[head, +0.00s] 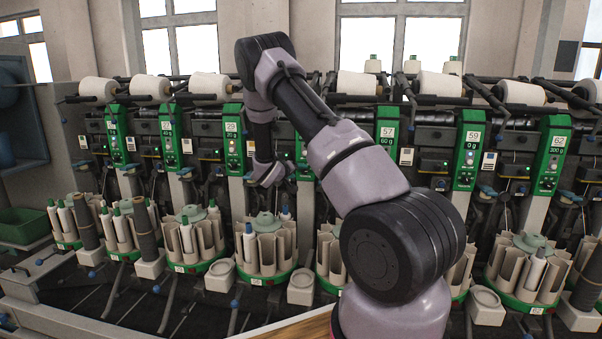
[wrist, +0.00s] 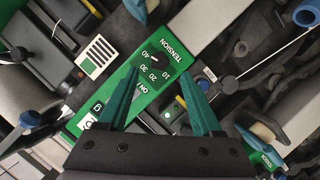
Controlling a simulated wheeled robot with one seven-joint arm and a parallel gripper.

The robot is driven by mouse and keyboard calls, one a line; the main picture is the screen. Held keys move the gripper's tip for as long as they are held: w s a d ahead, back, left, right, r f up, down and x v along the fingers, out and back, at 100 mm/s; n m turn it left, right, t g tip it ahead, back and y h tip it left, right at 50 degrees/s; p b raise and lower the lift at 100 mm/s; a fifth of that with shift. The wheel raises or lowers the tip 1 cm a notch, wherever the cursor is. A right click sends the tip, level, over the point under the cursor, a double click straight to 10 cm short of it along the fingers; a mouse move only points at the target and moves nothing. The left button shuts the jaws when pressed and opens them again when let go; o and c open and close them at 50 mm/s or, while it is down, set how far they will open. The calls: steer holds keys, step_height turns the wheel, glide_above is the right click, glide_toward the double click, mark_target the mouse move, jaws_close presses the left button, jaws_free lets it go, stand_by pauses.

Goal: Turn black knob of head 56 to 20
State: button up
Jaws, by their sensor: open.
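The black knob (wrist: 158,63) sits on a green panel (wrist: 174,48) marked TENSION, in the wrist view. Its dial shows 10, 20, 30 and 40; a short white mark shows near the 40, but the exact setting is too small to tell. My gripper (wrist: 162,76) is open, its two teal fingers reaching toward the dial from either side, with nothing between them. I cannot tell whether a fingertip touches the panel. The panel's number plate is cut by my gripper, so 56 is not readable. In the head view a green panel (head: 303,155) is mostly hidden behind my arm.
Neighbouring green panels, 29 (head: 232,140) and 57 (head: 386,140), stand on either side. Round bobbin holders (head: 265,245) line the front below.

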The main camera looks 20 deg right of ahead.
mark_target(304, 171)
steer(key=shift+x, duration=2.35)
steer(key=shift+s, duration=0.1)
steer(key=shift+c, duration=0.4)
jaws_close()
